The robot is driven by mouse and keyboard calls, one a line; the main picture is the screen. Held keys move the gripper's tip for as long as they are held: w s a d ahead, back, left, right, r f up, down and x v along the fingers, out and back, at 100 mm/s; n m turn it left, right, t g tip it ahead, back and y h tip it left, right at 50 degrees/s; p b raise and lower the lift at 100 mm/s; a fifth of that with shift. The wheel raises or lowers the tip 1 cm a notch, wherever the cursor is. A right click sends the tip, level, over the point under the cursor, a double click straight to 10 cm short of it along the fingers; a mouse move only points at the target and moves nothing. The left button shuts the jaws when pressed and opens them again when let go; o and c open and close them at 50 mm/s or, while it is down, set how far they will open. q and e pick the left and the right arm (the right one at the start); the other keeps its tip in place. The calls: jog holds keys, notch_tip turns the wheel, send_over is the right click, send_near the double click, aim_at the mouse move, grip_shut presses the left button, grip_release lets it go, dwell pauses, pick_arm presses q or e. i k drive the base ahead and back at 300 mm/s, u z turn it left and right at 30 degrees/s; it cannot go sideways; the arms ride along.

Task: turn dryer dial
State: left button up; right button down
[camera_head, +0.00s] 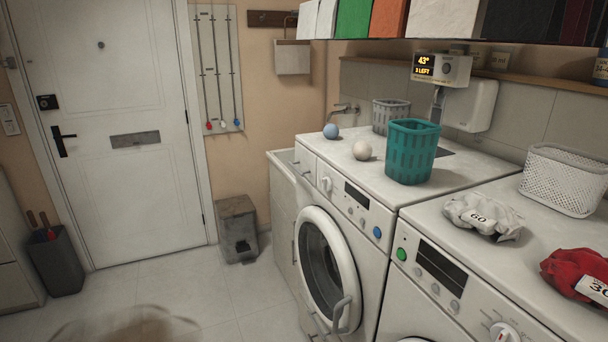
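Two white front-loading machines stand side by side at the right; I cannot tell which one is the dryer. The left machine (373,262) has a round door (327,265), shut, and a front panel with a white dial (326,184), a dark display and a blue button (377,232). The nearer right machine (480,262) has a green button (401,254), a dark display, small knobs and a white dial with a red mark (502,331), partly cut by the lower edge. Neither of my grippers is in view.
A teal basket (411,152), a white ball (362,150) and a blue ball (330,131) sit on the left machine. Grey cloth labelled 60 (483,215), red cloth labelled 30 (577,272) and a white basket (565,180) lie on the right one. A blurred brown shape (125,326) is on the floor.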

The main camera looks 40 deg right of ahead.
aim_at(327, 184)
jog(key=z, duration=0.5)
jog(key=i, duration=0.85)
jog(key=z, duration=0.75)
